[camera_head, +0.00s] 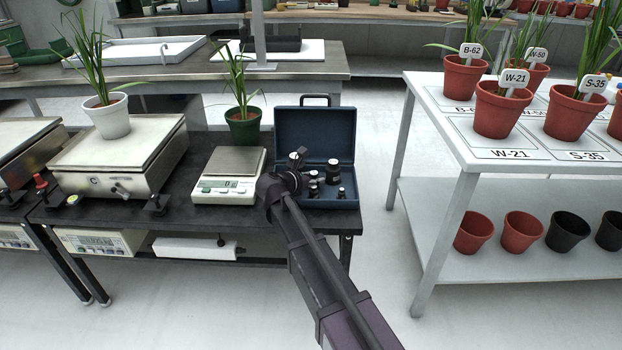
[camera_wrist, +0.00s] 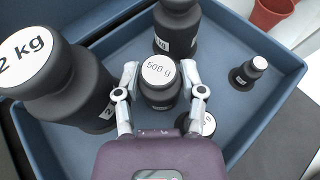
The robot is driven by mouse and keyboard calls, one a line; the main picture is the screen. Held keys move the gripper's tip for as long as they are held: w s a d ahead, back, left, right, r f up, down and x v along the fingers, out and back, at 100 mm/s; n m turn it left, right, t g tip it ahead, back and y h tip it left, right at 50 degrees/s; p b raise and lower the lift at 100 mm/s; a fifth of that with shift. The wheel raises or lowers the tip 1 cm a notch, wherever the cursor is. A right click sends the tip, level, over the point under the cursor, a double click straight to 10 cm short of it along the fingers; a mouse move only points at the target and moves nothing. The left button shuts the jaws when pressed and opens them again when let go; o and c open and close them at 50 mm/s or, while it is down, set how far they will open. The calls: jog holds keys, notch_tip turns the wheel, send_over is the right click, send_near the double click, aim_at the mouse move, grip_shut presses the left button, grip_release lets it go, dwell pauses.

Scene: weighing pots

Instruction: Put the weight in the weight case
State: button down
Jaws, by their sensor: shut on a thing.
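The open blue weight case (camera_head: 312,128) stands on the dark bench; its tray (camera_wrist: 222,62) fills most of the wrist view. My gripper (camera_wrist: 159,88) is over the tray, its two fingers closed on the sides of a black weight with a white "500 g" top (camera_wrist: 158,75). The held weight is upright within the tray's outline; I cannot tell whether its base touches the floor.
A large 2 kg weight (camera_wrist: 62,85) stands close left of the held weight. Another large weight (camera_wrist: 177,28) is behind it, and a small one (camera_wrist: 248,72) is to the right. A scale (camera_head: 228,178) stands left of the case; a plant pot (camera_head: 243,128) is behind the scale.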

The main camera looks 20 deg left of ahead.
jog(key=shift+s+d+f, duration=0.15)
jog(key=shift+s+f, duration=0.05)
jog(key=shift+f, duration=0.2)
jog(key=shift+c, duration=2.4)
grip_release()
jog(key=shift+r, duration=0.15)
jog(key=shift+r+p, duration=0.3)
jog(key=shift+p, duration=0.35)
jog(key=p+v, duration=0.2)
jog(key=v, duration=0.3)
jog(key=p+v, duration=0.2)
jog(key=v, duration=0.4)
jog(key=shift+w+r, duration=0.15)
jog(key=shift+r, duration=0.1)
jog(key=shift+s+a+r+p, duration=0.1)
jog(key=shift+s+a+p, duration=0.25)
